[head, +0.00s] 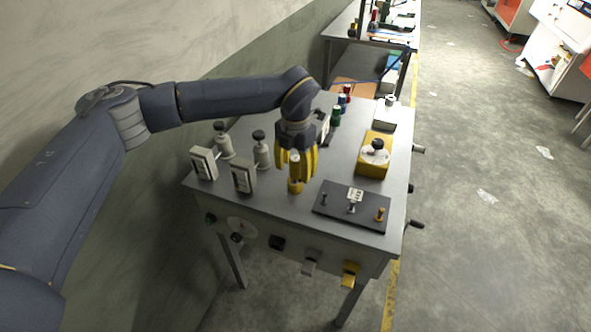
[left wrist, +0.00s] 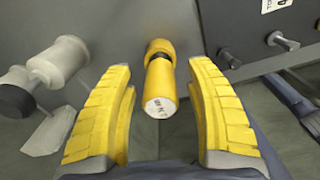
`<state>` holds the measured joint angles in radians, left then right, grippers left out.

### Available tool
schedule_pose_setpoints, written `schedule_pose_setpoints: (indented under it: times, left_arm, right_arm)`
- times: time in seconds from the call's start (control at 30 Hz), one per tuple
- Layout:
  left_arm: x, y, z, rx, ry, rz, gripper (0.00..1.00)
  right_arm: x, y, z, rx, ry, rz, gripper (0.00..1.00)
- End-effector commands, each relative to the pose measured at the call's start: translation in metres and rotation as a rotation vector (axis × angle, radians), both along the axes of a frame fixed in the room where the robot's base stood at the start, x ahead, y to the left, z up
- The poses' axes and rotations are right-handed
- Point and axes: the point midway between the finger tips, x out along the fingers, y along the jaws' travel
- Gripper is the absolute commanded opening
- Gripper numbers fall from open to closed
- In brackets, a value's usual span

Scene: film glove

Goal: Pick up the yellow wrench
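A yellow cylindrical tool (head: 295,187) with a pale labelled end, the only thing at my gripper that fits the yellow wrench, stands on the grey table. My left gripper (head: 297,171) is above it, pointing down, with yellow fingers spread around its upper part. In the left wrist view the yellow tool (left wrist: 160,85) lies between the two fingers, with a visible gap on each side. The left gripper is open and holds nothing. The fingers hide part of the tool in the head view. My right gripper is not in view.
A black plate (head: 337,208) with several small upright pieces, one yellow, lies to the right. A yellow box (head: 374,156) stands behind it. The front table edge is near.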

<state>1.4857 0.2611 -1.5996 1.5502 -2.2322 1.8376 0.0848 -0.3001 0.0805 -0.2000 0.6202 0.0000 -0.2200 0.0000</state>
Motion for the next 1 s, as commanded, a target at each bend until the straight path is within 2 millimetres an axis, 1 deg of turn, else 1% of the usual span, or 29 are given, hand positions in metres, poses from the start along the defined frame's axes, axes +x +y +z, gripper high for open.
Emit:
schedule_pose_setpoints:
  times: [0.03, 0.07, 0.4, 0.47, 0.83, 1.0]
  left_arm:
    - [-0.0001, -0.0001, 0.0001, 0.000, 0.000, 0.000, 0.49]
    - [-0.0001, -0.0001, 0.0001, 0.000, 0.000, 0.000, 0.46]
    - [-0.0001, -0.0002, 0.0002, 0.000, 0.000, 0.000, 0.06]
    - [-0.0001, -0.0002, 0.0002, 0.000, 0.000, 0.000, 0.00]
    - [0.0000, -0.0001, 0.0011, -0.001, -0.001, 0.000, 0.00]
    - [0.0004, -0.0002, 0.0080, -0.001, -0.001, -0.001, 0.00]
  right_arm:
    - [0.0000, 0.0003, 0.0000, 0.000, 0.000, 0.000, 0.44]
    - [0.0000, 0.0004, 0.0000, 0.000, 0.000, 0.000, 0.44]
    - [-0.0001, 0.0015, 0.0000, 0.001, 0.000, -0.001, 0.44]
    - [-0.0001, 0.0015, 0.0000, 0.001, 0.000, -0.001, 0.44]
    - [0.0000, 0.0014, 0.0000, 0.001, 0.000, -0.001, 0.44]
    - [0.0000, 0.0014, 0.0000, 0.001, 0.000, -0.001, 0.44]
